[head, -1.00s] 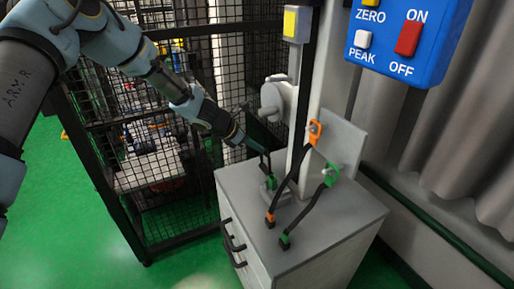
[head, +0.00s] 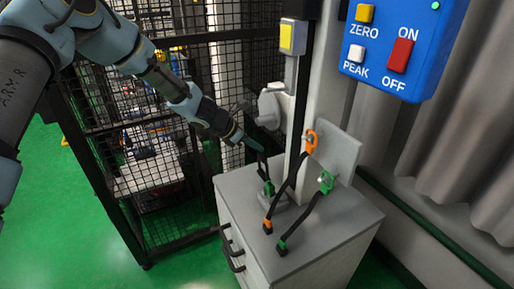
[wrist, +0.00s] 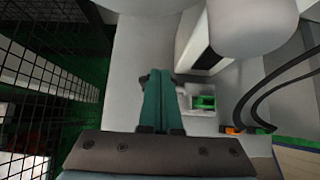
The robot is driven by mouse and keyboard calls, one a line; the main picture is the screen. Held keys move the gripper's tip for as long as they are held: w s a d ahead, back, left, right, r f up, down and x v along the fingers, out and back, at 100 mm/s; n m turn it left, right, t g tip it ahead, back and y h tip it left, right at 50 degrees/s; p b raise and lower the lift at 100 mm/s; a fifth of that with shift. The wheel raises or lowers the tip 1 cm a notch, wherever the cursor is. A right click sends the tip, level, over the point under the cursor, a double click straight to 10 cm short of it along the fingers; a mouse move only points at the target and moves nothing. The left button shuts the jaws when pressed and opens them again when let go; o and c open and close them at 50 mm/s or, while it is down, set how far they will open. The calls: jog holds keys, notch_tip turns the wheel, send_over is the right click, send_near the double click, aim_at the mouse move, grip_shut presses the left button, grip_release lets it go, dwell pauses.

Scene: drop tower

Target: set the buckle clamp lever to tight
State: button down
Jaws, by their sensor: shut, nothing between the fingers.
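A small clamp with a green part (head: 268,188) and a dark upright bar (head: 262,166) stands on the grey cabinet top at the foot of the column. I take this for the buckle clamp, but it is too small to read its lever setting. In the wrist view the green part (wrist: 203,102) sits in a pale bracket just right of my fingers. My gripper (head: 258,147) is shut and empty, its teal fingers pointing down at the top of the dark bar. In the wrist view my gripper (wrist: 159,76) hides what lies behind it. I cannot tell whether it touches the bar.
Black cables with orange (head: 311,142) and green (head: 326,182) connectors run to the cabinet top (head: 235,188) on the right. A white rounded housing (head: 272,105) is on the column. A black mesh cage (head: 115,130) stands left. A blue switch box (head: 400,50) hangs upper right.

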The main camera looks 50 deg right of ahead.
notch_tip(320, 180, up, 7)
jog(key=a+p, duration=0.1)
jog(key=p, duration=0.3)
jog(key=shift+w+a+p, duration=0.15)
jog(key=shift+w+p, duration=0.15)
jog(key=shift+w, duration=0.05)
jog(key=shift+f, duration=0.1)
jog(key=w+a+r+m+t+y+b, duration=0.2)
jog(key=w+a+m, duration=0.3)
jog(key=a, duration=0.9)
jog(key=w+a+r+m+t+y+b, duration=0.1)
jog(key=w+a+r+m+t+y, duration=0.15)
jog(key=w+a, duration=0.9)
jog(key=s+a+r+m+y+b, duration=0.1)
jog(key=s+a+m, duration=0.1)
jog(key=a, duration=0.9)
jog(key=s+a+m+y, duration=0.1)
jog(key=s+a+m, duration=0.2)
jog(key=a, duration=0.8)
jog(key=s+a+r+m+y+b, duration=0.1)
jog(key=s+a, duration=0.4)
jog(key=a, duration=0.6)
jog(key=shift+s+a+r+m+y+b, duration=0.2)
jog(key=shift+r+m+y+b, duration=0.15)
jog(key=shift+m, duration=0.3)
